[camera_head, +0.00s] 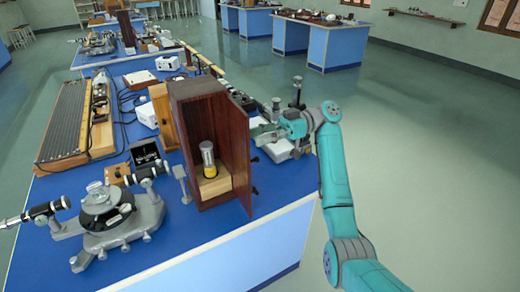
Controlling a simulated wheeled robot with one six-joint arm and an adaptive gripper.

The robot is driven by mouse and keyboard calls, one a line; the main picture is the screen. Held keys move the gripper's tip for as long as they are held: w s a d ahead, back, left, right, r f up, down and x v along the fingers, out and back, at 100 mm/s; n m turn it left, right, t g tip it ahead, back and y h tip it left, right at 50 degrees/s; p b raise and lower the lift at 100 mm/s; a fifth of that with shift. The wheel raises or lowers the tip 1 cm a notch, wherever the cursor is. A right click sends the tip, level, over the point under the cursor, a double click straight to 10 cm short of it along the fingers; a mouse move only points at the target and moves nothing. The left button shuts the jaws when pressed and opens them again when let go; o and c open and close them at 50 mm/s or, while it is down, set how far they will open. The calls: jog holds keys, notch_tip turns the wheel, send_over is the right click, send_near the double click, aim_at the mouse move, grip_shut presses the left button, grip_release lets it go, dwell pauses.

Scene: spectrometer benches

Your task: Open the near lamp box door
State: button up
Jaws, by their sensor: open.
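The near lamp box (188,126) is an upright dark reddish-brown wooden case on the blue bench. Its front is open. Its door (236,150) stands swung out on the right side, at a wide angle to the front. A lamp (208,157) with a silver top and yellow base stands inside on a pale wooden block (213,184). My gripper (262,131) is open, just right of the door on its outer side. Its fingertips are small and partly hidden by the door, so I cannot tell whether they touch it.
A spectrometer (110,215) stands at the front left of the blue bench (190,240). A lighter wooden box (162,112) stands behind the lamp box. Grey apparatus (282,150) sits under my gripper. The floor right of the bench is clear.

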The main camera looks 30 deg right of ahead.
jog(key=shift+r, duration=1.2)
jog(key=shift+f, duration=0.2)
jog(key=c, duration=0.7)
jog(key=f+t, duration=0.1)
jog(key=s+f+t, duration=0.1)
jog(key=f+t, duration=0.1)
jog(key=s+f+n+t+h, duration=0.1)
jog(key=f, duration=0.1)
jog(key=shift+a+t, duration=0.3)
grip_shut()
jog(key=n+t+h, duration=0.5)
jog(key=t+h, duration=0.4)
jog(key=t, duration=0.2)
send_near(249, 166)
jog(key=x, duration=0.6)
jog(key=shift+w+a+r, duration=0.1)
jog(key=shift+w+a, duration=0.15)
jog(key=shift+w+d, duration=0.55)
jog(key=shift+d, duration=0.1)
